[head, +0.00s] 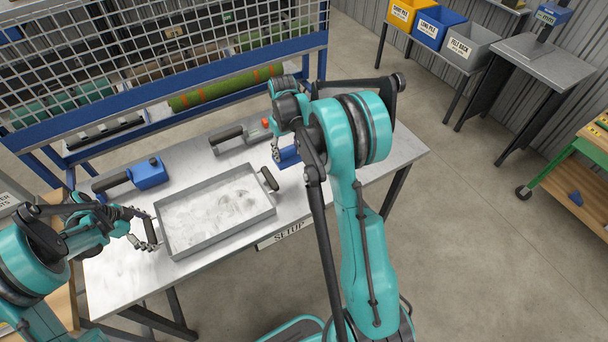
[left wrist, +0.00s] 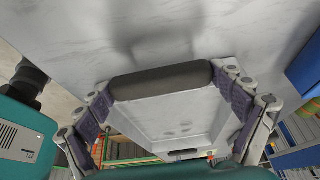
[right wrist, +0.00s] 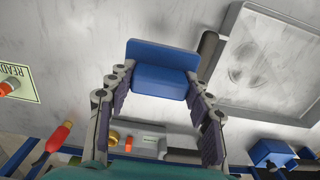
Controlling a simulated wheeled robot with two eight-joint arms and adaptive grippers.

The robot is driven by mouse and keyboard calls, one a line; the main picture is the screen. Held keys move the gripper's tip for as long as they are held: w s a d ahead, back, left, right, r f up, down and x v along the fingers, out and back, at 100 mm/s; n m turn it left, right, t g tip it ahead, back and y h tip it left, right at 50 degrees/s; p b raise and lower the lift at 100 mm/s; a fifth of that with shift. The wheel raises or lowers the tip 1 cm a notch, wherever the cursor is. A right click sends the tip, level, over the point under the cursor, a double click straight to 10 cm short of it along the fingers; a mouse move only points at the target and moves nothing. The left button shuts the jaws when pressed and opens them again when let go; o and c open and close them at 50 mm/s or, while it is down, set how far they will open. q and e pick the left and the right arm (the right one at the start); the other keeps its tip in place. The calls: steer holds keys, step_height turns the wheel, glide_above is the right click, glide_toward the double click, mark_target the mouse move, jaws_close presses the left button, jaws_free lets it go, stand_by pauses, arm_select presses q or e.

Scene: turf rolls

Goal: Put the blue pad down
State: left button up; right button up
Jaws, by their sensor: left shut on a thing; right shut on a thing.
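The blue pad (right wrist: 165,72) is between the fingers of my right gripper (right wrist: 160,105), which is shut on it. In the head view the pad (head: 288,157) shows by the table's back right part, partly hidden by my right arm; I cannot tell if it touches the table. My left gripper (head: 148,236) is shut on the dark handle (left wrist: 160,81) at the left end of the grey metal tray (head: 217,231). The tray lies on the table, with pale smudges on its floor.
The grey table (head: 110,283) also bears a blue tool with a dark handle (head: 148,173) and a grey tool (head: 240,137) behind the tray. A READY card (right wrist: 18,82) lies near the pad. A blue-framed mesh rack (head: 160,60) with turf rolls stands behind.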

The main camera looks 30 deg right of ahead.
steer(key=d+f, duration=0.2)
steer(key=s+d+f, duration=0.1)
steer(key=d, duration=0.1)
steer(key=d+f, duration=0.1)
steer(key=f, duration=0.1)
steer(key=shift+s+d+f, duration=0.3)
steer(key=shift+s+d, duration=0.1)
steer(key=shift+f, duration=2.05)
steer(key=o, duration=1.2)
steer(key=shift+f, duration=0.1)
steer(key=shift+o, duration=0.2)
